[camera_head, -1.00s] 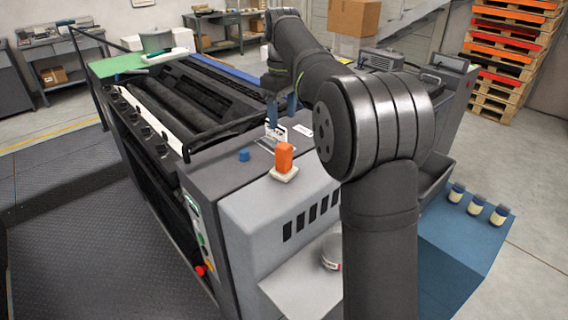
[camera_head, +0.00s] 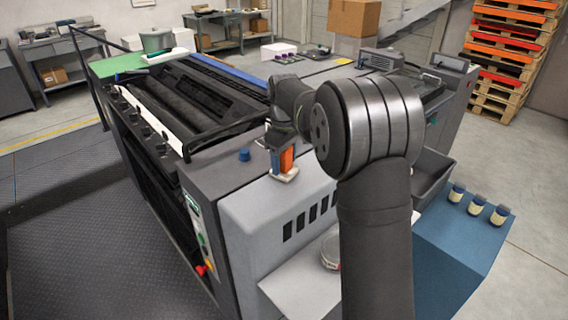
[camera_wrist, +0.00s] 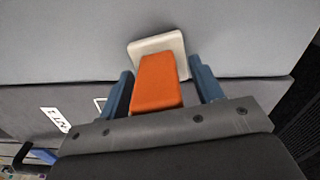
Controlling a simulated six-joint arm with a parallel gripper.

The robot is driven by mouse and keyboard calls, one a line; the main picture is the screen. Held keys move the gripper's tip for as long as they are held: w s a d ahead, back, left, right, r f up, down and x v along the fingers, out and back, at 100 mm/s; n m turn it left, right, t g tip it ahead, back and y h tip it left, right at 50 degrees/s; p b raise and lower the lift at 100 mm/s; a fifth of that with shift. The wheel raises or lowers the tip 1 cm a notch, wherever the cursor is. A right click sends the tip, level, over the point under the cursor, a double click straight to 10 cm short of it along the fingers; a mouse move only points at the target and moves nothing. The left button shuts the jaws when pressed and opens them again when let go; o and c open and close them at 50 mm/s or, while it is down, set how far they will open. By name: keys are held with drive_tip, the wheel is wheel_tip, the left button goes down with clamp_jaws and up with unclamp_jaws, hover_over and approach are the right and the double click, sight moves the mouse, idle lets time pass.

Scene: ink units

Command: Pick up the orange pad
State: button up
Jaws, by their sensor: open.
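The orange pad (camera_head: 287,160) stands upright on a small cream base (camera_head: 286,176) on top of the grey machine housing. In the wrist view the orange pad (camera_wrist: 157,84) lies between the two blue fingers of my gripper (camera_wrist: 163,88), with a gap showing on each side. The cream base (camera_wrist: 158,44) shows beyond it. In the head view my gripper (camera_head: 280,158) is at the pad, and its near finger covers part of it. The jaws are open and hold nothing.
A blue knob (camera_head: 244,155) sits on the machine top left of the pad. A round tin (camera_head: 330,254) rests on the white ledge below. Several small jars (camera_head: 476,204) stand on the blue surface at right. A dark bin (camera_head: 432,172) is behind my arm.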

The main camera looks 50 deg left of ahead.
drive_tip(key=shift+f, duration=0.1)
drive_tip(key=shift+c, duration=0.2)
drive_tip(key=c, duration=1)
drive_tip(key=shift+c, duration=0.2)
